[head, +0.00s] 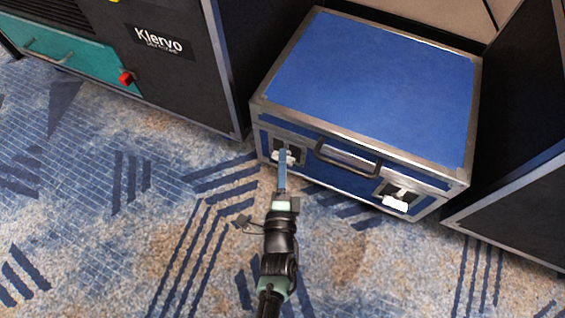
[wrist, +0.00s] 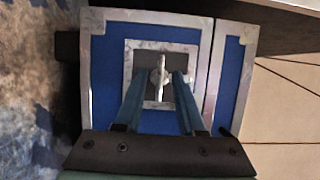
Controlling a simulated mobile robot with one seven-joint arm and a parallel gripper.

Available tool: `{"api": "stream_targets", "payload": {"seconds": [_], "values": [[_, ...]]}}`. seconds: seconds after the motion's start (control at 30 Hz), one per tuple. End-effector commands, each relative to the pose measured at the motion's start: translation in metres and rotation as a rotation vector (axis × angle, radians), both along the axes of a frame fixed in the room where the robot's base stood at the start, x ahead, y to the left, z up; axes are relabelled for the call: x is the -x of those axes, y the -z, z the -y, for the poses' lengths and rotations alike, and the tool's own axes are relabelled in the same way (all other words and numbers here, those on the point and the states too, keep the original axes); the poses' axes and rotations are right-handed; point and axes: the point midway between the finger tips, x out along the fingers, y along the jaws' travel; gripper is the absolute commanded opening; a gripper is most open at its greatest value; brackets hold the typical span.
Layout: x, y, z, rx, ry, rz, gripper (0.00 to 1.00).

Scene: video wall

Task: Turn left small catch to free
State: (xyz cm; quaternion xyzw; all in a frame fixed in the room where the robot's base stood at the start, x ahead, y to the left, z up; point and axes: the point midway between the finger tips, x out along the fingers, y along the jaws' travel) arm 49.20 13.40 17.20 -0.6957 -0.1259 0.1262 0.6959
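A blue case (head: 370,75) with silver metal edges stands on the carpet; its front also fills much of the wrist view (wrist: 103,75). The left small catch (wrist: 161,72) is a silver bar on a dark plate inside a square silver frame. In the head view the left catch (head: 278,156) is partly hidden behind my gripper (head: 283,153). In the wrist view my gripper (wrist: 159,78) is open, its two blue fingers on either side of the catch with gaps showing. Whether the tips touch the plate, I cannot tell.
A right catch (head: 396,202) and a dark carry handle (head: 346,158) are on the same front face. A black cabinet (head: 190,50) with a teal drawer (head: 75,60) and red knob (head: 126,77) stands left. A dark cabinet (head: 515,190) stands right. Open carpet lies in front.

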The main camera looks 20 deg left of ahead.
Motion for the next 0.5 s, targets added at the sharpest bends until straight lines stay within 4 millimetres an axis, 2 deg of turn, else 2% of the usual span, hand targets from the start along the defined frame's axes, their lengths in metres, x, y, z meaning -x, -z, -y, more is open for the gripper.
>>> {"api": "stream_targets", "payload": {"seconds": [0.03, 0.2, 0.5], "values": [[0.0001, 0.0, 0.0, 0.0, 0.0, 0.0, 0.3], [0.0002, 0.0, 0.0001, 0.0, 0.0, 0.0, 0.0], [0.0004, -0.0008, 0.0, 0.007, 0.0, 0.001, 0.0]]}}
